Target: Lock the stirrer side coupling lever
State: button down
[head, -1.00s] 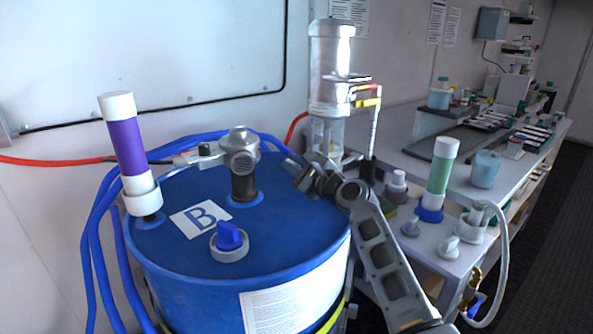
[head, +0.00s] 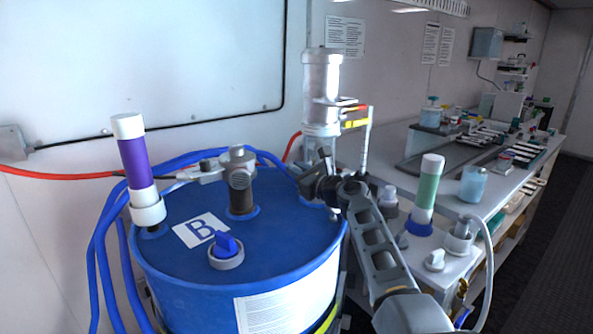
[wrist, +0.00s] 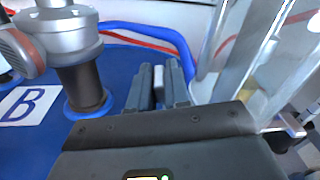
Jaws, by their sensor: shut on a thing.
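The stirrer is a grey head on a dark stem (head: 241,180), standing on the blue barrel marked B (head: 290,232). Its left side carries a grey coupling (head: 206,169) with a red hose. In the wrist view the stirrer head (wrist: 62,32) is at the upper left, left of my fingers. My gripper (head: 305,174) is over the barrel's right back rim, apart from the stirrer and right of it. In the wrist view my gripper (wrist: 159,82) is shut on a small pale piece (wrist: 159,79) between its fingers. I cannot tell whether this is the lever.
A clear cylinder (head: 322,92) stands close behind my gripper. A purple-and-white tube (head: 135,165) and a blue-handled valve (head: 226,245) stand on the barrel. Blue hoses (head: 101,232) run along its left. A crowded bench (head: 455,187) is at right.

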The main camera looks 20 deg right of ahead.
jog(key=c, duration=1.2)
grip_release()
jog(key=shift+o, duration=0.2)
